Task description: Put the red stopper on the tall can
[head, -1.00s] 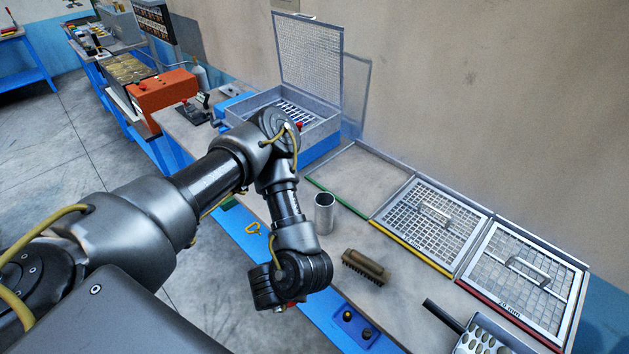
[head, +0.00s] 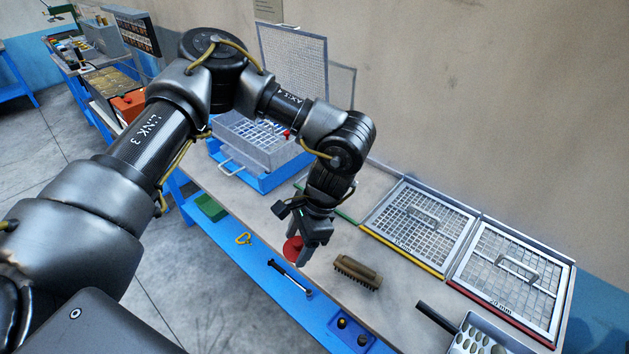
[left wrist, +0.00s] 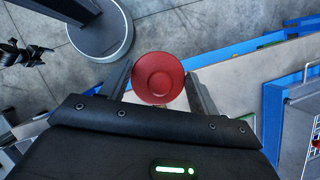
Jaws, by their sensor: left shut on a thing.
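The red stopper (head: 293,248) is a round red piece held at the fingertips of my left gripper (head: 303,250), above the front part of the bench. In the left wrist view the stopper (left wrist: 158,77) shows as a red disc with a dished middle, between the two dark fingers of the gripper (left wrist: 159,85). The gripper points down and is shut on the stopper. The tall can is not visible now; in the head view my left wrist and gripper cover the area where it stood. My right gripper is not in view.
A brown brush (head: 357,272) lies close to the right of the gripper. Framed sieves (head: 420,213) lie along the wall. A blue and grey box with a raised mesh lid (head: 292,70) stands behind my arm. The bench's blue front edge (head: 240,265) carries a yellow hook (head: 243,239).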

